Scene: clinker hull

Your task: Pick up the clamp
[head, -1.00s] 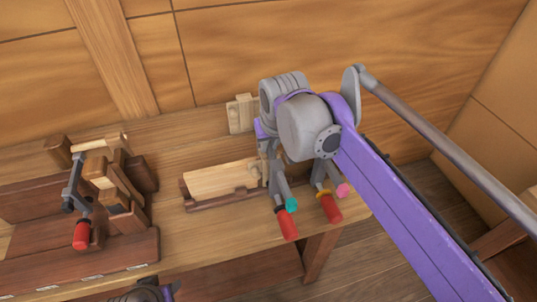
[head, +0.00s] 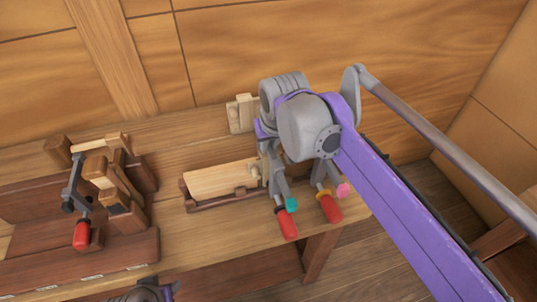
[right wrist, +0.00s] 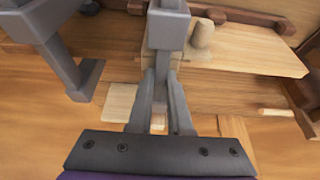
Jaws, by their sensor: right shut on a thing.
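A grey clamp with a red handle and teal end (head: 287,222) stands at the front edge of the bench, right of a pale board. My right gripper (head: 266,148) is at its upper part, partly hidden by my wrist. In the right wrist view its two fingers (right wrist: 162,112) are shut on the clamp's grey bar (right wrist: 167,30). A second clamp with a red handle, yellow collar and pink end (head: 329,206) stands just to the right. It also shows in the right wrist view (right wrist: 55,45), apart from my fingers. My left gripper's fingers are not visible.
The pale board (head: 222,179) lies in a dark wooden cradle (head: 205,204). Another red-handled clamp (head: 81,233) is on a wooden fixture (head: 125,245) at left. A pale block (head: 240,113) stands near the back wall. Bare bench (head: 172,225) lies between fixture and cradle.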

